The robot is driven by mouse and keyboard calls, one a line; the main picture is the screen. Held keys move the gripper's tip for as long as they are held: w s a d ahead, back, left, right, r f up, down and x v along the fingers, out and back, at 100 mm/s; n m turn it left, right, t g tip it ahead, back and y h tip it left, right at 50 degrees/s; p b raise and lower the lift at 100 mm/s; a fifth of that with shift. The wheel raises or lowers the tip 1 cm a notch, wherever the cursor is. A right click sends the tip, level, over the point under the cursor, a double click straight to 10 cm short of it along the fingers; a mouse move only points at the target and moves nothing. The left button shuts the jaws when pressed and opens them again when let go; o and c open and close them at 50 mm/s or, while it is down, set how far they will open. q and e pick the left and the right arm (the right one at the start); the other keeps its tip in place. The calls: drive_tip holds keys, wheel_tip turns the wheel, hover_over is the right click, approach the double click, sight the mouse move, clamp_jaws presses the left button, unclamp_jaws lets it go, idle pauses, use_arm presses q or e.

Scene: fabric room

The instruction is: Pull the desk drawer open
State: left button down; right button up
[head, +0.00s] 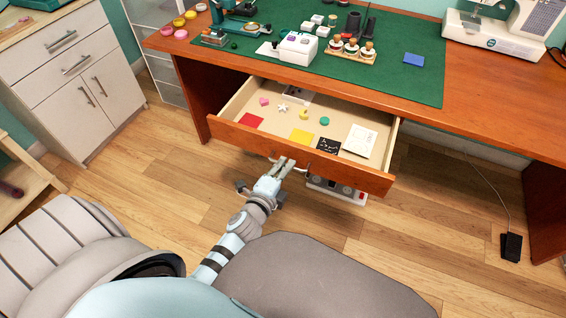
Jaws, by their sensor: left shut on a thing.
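The desk drawer (226,129) is pulled out from under the wooden desk (481,98), with its inside showing. My left gripper (283,166) is at the middle of the drawer front and is shut on the drawer's handle, which the fingers partly hide. My right gripper is not in view.
A green mat (413,38) on the desk carries sewing items, and a sewing machine (495,30) stands at the right. A grey seat (315,277) is in front of the drawer. A white cabinet (60,75) is at the left. A black adapter (511,247) lies on the floor.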

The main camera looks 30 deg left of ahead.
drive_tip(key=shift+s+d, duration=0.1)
use_arm(q)
drive_tip(key=c, duration=1.8)
unclamp_jaws()
drive_tip(key=shift+o, duration=0.4)
drive_tip(key=v, duration=1.2)
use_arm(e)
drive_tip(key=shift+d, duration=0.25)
use_arm(q)
drive_tip(key=shift+r, duration=0.1)
